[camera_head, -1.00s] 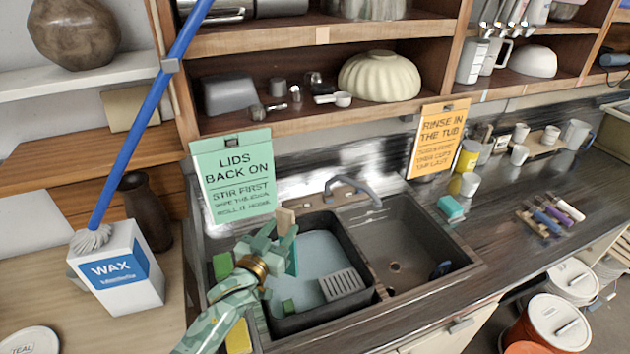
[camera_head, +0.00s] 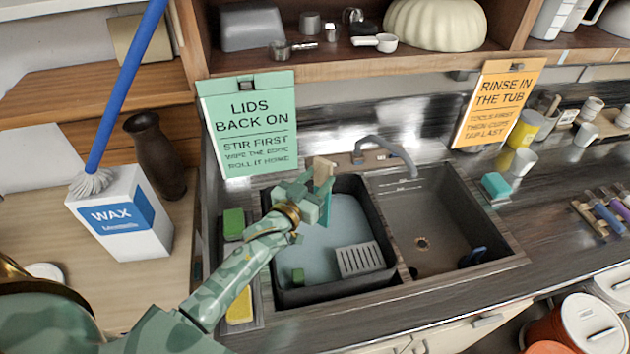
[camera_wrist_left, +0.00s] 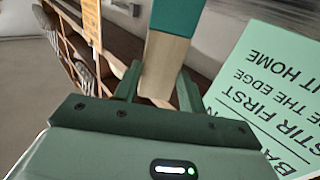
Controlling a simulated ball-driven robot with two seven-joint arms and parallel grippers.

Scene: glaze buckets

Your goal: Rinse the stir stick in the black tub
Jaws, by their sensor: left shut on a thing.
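The black tub (camera_head: 322,292) sits in the left sink basin and holds pale bluish water (camera_head: 345,225). My left gripper (camera_head: 311,197) is over the tub's back left part, shut on the stir stick (camera_head: 323,171). The stick is upright, with a bare wooden top end and a teal lower part pointing down toward the water. I cannot tell whether its lower end touches the water. In the left wrist view the stick (camera_wrist_left: 165,65) stands between the fingers (camera_wrist_left: 155,92), wood near the gripper and teal beyond. My right gripper is not in view.
A faucet (camera_head: 385,148) arches behind the sinks. The right basin (camera_head: 425,215) is mostly clear. A green sign (camera_head: 249,125) and an orange sign (camera_head: 500,103) stand behind.

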